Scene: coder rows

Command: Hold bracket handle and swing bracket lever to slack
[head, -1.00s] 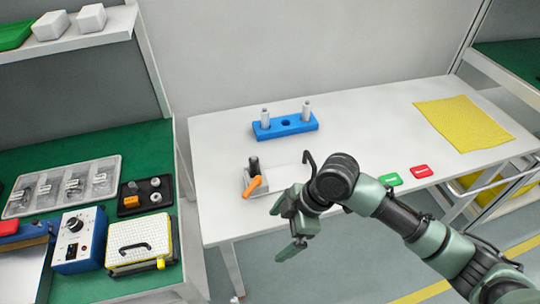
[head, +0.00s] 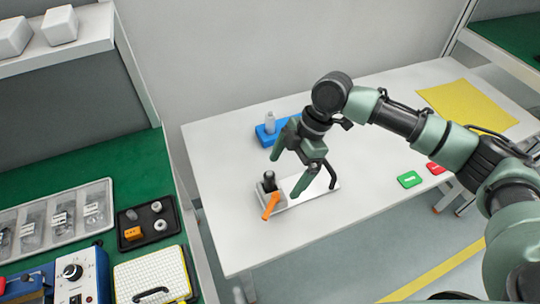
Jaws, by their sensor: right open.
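The bracket (head: 318,193) is a pale grey plate lying on the white table. At its left end stand a short black post (head: 269,181) and an orange lever (head: 270,207) that points down toward the front edge. A thin dark bent bar (head: 331,177) shows at the bracket's right end, partly behind my gripper; I cannot tell for certain which part is the handle. My right gripper (head: 285,176) is open and empty above the bracket, its fingers pointing down-left, close to the black post. My left gripper is out of view.
A blue block (head: 264,135) with a pale peg stands behind, partly hidden by my right arm. Green (head: 410,180) and red (head: 434,168) tags and a yellow cloth (head: 468,108) lie to the right. The table's front left (head: 235,240) is clear.

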